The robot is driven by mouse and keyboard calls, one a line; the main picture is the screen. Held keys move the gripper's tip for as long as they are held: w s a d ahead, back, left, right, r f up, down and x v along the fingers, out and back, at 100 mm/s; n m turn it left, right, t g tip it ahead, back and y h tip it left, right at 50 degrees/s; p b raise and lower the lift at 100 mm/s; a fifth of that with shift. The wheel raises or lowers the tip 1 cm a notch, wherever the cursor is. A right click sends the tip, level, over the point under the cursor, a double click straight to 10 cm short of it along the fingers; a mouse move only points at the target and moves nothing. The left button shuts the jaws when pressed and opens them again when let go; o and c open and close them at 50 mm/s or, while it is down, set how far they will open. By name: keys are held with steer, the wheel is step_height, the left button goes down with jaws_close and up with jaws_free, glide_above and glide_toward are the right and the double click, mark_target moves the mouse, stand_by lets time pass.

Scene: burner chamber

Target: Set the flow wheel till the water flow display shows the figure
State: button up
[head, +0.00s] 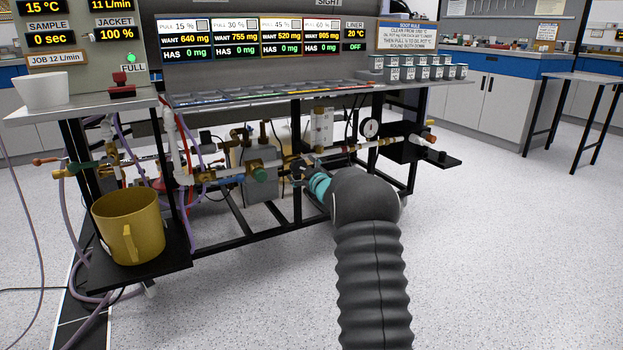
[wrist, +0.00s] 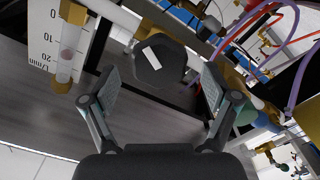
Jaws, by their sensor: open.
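The water flow display (head: 110,5) at the top left in the head view reads 11 L/min. The job label (head: 58,58) below it reads 12 L/min. In the wrist view a dark, many-sided knob with a white mark, which looks like the flow wheel (wrist: 160,68), lies ahead between the fingers. My gripper (wrist: 160,88) is open, one finger on each side of the wheel and apart from it. In the head view my gripper (head: 300,172) is at the pipework under the bench, and the wheel cannot be made out there.
A flow tube with a scale (wrist: 68,50) stands left of the wheel in the wrist view. Pipes and purple hoses (wrist: 290,60) crowd the right. A yellow jug (head: 128,225) stands on a low shelf at left.

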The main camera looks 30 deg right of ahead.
steer(key=s, duration=0.9)
steer(key=shift+d, duration=0.1)
